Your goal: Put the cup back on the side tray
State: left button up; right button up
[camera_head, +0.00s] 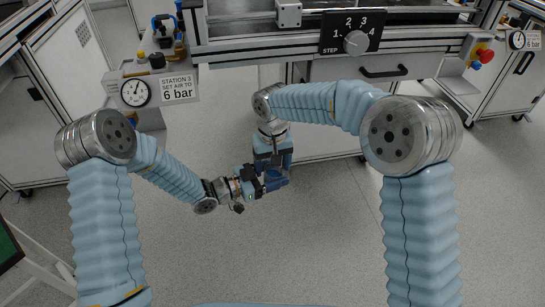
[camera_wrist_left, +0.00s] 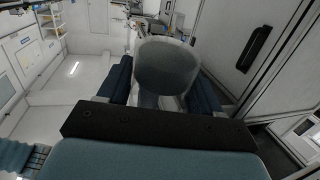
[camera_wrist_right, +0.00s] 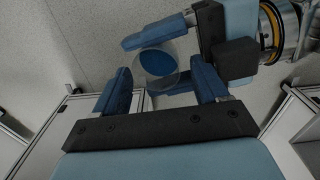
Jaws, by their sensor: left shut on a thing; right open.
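The cup (camera_wrist_left: 165,68) is a clear, see-through vessel. In the left wrist view it sits between the two blue fingers of my left gripper (camera_wrist_left: 160,85), which is shut on it. In the right wrist view the cup (camera_wrist_right: 157,66) shows its round outline close to the open blue fingers of my right gripper (camera_wrist_right: 162,82); I cannot tell whether they touch it. In the head view both grippers meet low over the floor in front of the bench, my left gripper (camera_head: 264,184) from the left, my right gripper (camera_head: 277,178) from above. I cannot identify the side tray.
A bench with a step dial (camera_head: 356,42) and drawers stands ahead. A pressure gauge (camera_head: 136,92) with a "6 bar" sign (camera_head: 179,88) is at the left. A green-topped white stand (camera_head: 8,248) is cut off at the left edge. The floor (camera_head: 320,240) between my arms is clear.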

pick_arm(q)
jog(key=shift+d+r, duration=0.1)
jog(key=shift+r, duration=0.2)
pick_arm(e)
jog(key=shift+s+f, duration=0.1)
jog(key=shift+f, duration=0.15)
jog(key=shift+c, duration=0.4)
jog(key=c, duration=1)
jog(key=shift+c, duration=0.9)
pick_arm(q)
jog(key=shift+w+f, duration=0.1)
jog(key=shift+f, duration=0.05)
jog(key=shift+c, duration=0.4)
pick_arm(e)
jog(key=shift+d, duration=0.15)
grip_shut()
pick_arm(q)
jog(key=o, duration=1)
pick_arm(e)
jog(key=shift+r, duration=0.1)
pick_arm(q)
jog(key=shift+o, duration=1.1)
